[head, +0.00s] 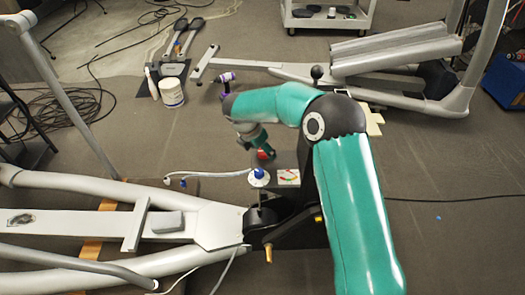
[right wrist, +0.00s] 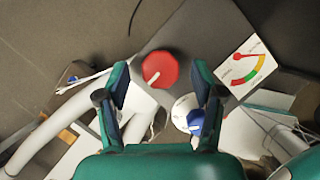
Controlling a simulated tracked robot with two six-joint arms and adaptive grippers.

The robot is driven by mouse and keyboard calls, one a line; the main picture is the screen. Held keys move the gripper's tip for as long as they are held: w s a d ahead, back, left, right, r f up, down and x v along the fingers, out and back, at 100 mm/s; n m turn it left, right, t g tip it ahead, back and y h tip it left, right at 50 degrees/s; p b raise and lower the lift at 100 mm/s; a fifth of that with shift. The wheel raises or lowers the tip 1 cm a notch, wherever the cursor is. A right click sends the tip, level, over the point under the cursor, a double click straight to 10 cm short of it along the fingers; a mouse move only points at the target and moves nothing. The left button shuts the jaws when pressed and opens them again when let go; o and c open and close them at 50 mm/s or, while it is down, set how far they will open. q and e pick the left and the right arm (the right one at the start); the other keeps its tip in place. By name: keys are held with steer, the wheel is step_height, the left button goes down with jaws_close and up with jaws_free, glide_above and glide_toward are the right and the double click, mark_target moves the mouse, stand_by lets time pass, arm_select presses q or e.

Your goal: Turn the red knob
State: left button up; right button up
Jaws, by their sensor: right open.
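The red knob (right wrist: 159,69) is round with a white pointer line toward its lower left in the right wrist view. It sits on a dark grey panel (right wrist: 190,45). My right gripper (right wrist: 161,84) is open, with one finger to each side of the knob in the picture; I cannot tell whether the fingertips reach down to it. In the head view the red knob (head: 265,154) is partly hidden by my right gripper (head: 256,145), which is just over it. My left gripper is not in view.
A blue knob (right wrist: 195,121) on a white round dial and a white card with a coloured gauge (right wrist: 245,58) are beside the red knob. Grey machine frames (head: 170,225) lie on the floor. A white tub (head: 171,92) and a purple-and-white tool (head: 226,78) stand farther back.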

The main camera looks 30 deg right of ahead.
steer(key=shift+d+f, duration=0.15)
steer(key=shift+f, duration=0.2)
steer(key=c, duration=1.1)
steer(key=shift+r+m+g+p, duration=0.25)
steer(key=shift+m+g+p, duration=0.05)
steer(key=shift+m+p, duration=0.65)
steer(key=shift+c, duration=0.2)
steer(key=shift+m, duration=0.25)
steer(key=shift+f, duration=0.15)
steer(key=o, duration=1.1)
steer(key=shift+o, duration=0.2)
steer(key=v, duration=1.1)
steer(key=shift+w+a+r, duration=0.25)
steer(key=shift+w+r, duration=0.05)
steer(key=shift+r, duration=0.05)
